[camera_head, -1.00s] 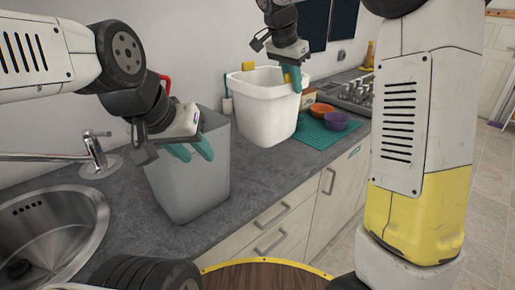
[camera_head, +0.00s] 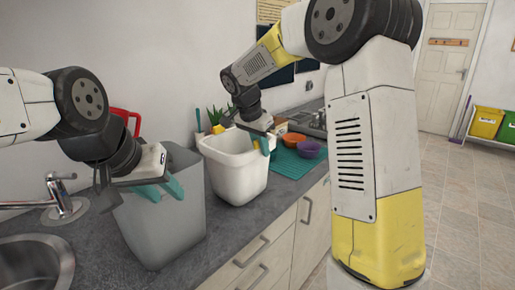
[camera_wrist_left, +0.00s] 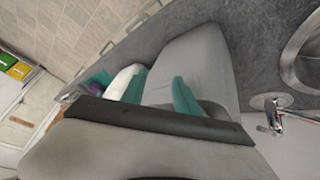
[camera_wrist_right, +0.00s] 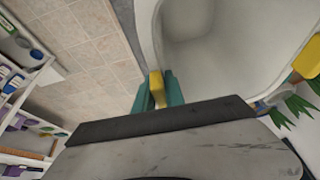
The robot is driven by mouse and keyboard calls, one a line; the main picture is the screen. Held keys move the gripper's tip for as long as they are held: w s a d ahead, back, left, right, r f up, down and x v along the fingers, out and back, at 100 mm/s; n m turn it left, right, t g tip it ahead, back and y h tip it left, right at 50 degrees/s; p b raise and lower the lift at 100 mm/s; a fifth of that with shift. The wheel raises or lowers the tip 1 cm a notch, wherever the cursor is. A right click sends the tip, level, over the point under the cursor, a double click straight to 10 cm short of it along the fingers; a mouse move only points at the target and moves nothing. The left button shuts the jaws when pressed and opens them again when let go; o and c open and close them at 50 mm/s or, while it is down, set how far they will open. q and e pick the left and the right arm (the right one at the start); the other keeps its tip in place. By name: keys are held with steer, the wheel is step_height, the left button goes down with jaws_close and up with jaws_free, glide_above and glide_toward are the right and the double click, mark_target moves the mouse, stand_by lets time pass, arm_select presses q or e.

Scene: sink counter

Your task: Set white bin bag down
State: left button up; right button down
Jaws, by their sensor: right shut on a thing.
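A white bin (camera_head: 235,172) with yellow handles, the only thing here like the task's white bin bag, stands upright over the counter between the grey bin and the teal mat. I cannot tell for sure whether its base touches the counter. My right gripper (camera_head: 265,145) is shut on its yellow handle at the near right rim; the handle (camera_wrist_right: 156,88) shows between the fingertips in the right wrist view. My left gripper (camera_head: 164,190) is open at the near rim of a grey bin (camera_head: 165,230). Its fingers (camera_wrist_left: 160,92) are spread apart in the left wrist view, with no grip visible.
The teal mat (camera_head: 288,169) holds a purple bowl (camera_head: 308,148) and an orange bowl (camera_head: 291,139). The sink (camera_head: 35,268) and tap (camera_head: 60,190) are at left. A green plant (camera_head: 214,116) is behind the white bin. Yellow and green crates (camera_head: 487,121) stand far right.

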steer(key=c, duration=1.4)
jaws_free()
steer(key=v, duration=1.2)
steer(key=s+d+f+n+t+y, duration=0.1)
steer(key=s+d+f+n, duration=0.1)
steer(key=s, duration=0.6)
steer(key=s+d+f+n+t+y, duration=0.1)
steer(key=s+d+n, duration=0.3)
steer(key=s, duration=0.4)
steer(key=s+d+f+n+y, duration=0.3)
steer(key=s+d, duration=0.1)
steer(key=s, duration=0.5)
steer(key=shift+f+n+t, duration=0.2)
steer(key=shift+n+t, duration=0.2)
